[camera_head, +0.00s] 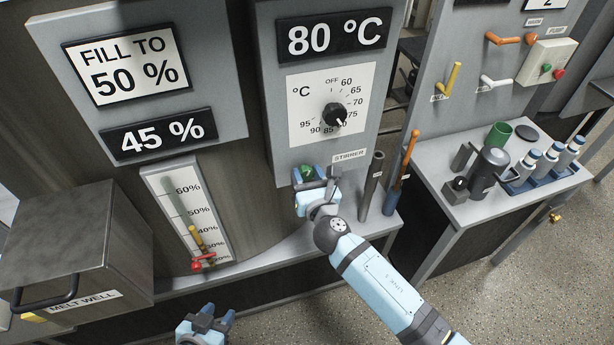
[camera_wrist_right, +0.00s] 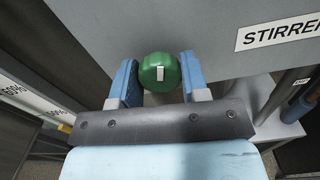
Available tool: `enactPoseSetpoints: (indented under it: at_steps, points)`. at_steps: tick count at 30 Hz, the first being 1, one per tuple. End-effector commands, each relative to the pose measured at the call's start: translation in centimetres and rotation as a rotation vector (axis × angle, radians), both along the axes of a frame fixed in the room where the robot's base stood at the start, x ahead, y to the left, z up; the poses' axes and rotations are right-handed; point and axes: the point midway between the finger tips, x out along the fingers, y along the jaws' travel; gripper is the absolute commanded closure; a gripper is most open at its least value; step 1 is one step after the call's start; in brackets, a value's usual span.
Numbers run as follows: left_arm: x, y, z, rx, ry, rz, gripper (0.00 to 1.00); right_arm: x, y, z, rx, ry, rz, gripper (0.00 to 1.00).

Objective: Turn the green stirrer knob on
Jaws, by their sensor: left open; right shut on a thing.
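The green stirrer knob (camera_head: 307,171) is on the lower front of the grey panel, left of the STIRRER label (camera_head: 350,156). In the right wrist view the green knob (camera_wrist_right: 160,72) sits between the two blue fingers, with its small white mark pointing roughly upright. My right gripper (camera_head: 315,178) is shut on the knob, one finger on each side, and hides part of it in the head view. My left gripper (camera_head: 208,318) is open and empty at the bottom edge, well away from the knob.
Above the knob is a black temperature dial (camera_head: 335,115) under an 80 °C display (camera_head: 334,36). A dark rod (camera_head: 371,186) and an orange-handled tool (camera_head: 405,160) stand right of my right gripper. The melt well box (camera_head: 75,240) is at left.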

Motion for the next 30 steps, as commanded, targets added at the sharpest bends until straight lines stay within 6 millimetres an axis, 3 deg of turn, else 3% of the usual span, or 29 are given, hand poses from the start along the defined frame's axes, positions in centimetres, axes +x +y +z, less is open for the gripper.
enactPoseSetpoints:
  at_steps: [18,30]
  points:
    - [0.2,-0.4,-1.6,-0.005,-0.002,-0.009,0.57,0.0,0.0,-0.2,0.525,0.171,0.000,0.82]
    - [0.2,-0.4,-2.0,-0.005,-0.002,-0.010,0.57,0.0,0.0,-0.1,0.698,0.228,0.000,0.82]
